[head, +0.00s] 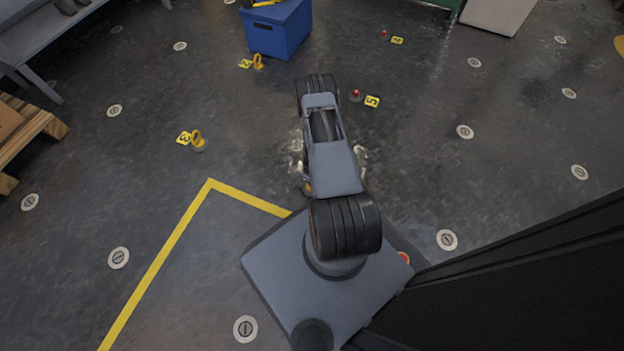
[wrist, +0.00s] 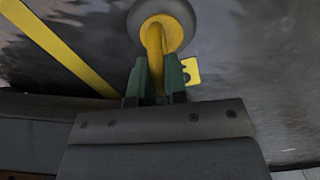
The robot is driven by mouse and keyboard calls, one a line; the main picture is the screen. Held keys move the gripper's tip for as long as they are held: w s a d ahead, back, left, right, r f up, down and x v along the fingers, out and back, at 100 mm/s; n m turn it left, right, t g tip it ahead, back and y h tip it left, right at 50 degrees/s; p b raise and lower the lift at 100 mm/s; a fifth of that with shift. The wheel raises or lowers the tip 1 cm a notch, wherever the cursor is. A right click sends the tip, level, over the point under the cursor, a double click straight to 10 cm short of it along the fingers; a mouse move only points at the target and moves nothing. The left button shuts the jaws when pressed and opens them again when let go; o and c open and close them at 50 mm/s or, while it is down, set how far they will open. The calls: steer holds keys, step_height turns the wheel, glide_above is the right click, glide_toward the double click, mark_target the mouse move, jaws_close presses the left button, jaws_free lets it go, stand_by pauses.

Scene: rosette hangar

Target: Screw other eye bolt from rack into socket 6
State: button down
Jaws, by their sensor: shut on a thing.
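In the wrist view my gripper (wrist: 156,80) has its two green fingers shut on the yellow eye bolt (wrist: 154,42). Behind the eye bolt is a round grey disc (wrist: 178,16) at floor level; I cannot tell how deep the bolt sits in it. A yellow number tag (wrist: 190,70) lies beside it, partly hidden by a finger, its number not readable. In the head view my arm hides the gripper, and only a small yellow patch (head: 308,187) shows beside it. The rack is not clearly identifiable.
Yellow eye bolts stand at tag 3 (head: 198,140) and tag 2 (head: 258,62). Red-topped sockets sit at tag 5 (head: 356,94) and tag 4 (head: 384,35). A blue box (head: 280,38) stands at the back, a wooden pallet (head: 30,125) at left. Open floor lies to the right.

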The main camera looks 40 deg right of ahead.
steer(key=shift+s+a+f+m, duration=0.1)
steer(key=shift+s+a+m, duration=0.15)
steer(key=shift+m, duration=0.25)
steer(key=m, duration=0.4)
steer(key=shift+m, duration=0.3)
steer(key=shift+f+m, duration=0.1)
steer(key=shift+m, duration=0.3)
steer(key=m, duration=0.3)
steer(key=shift+m, duration=0.4)
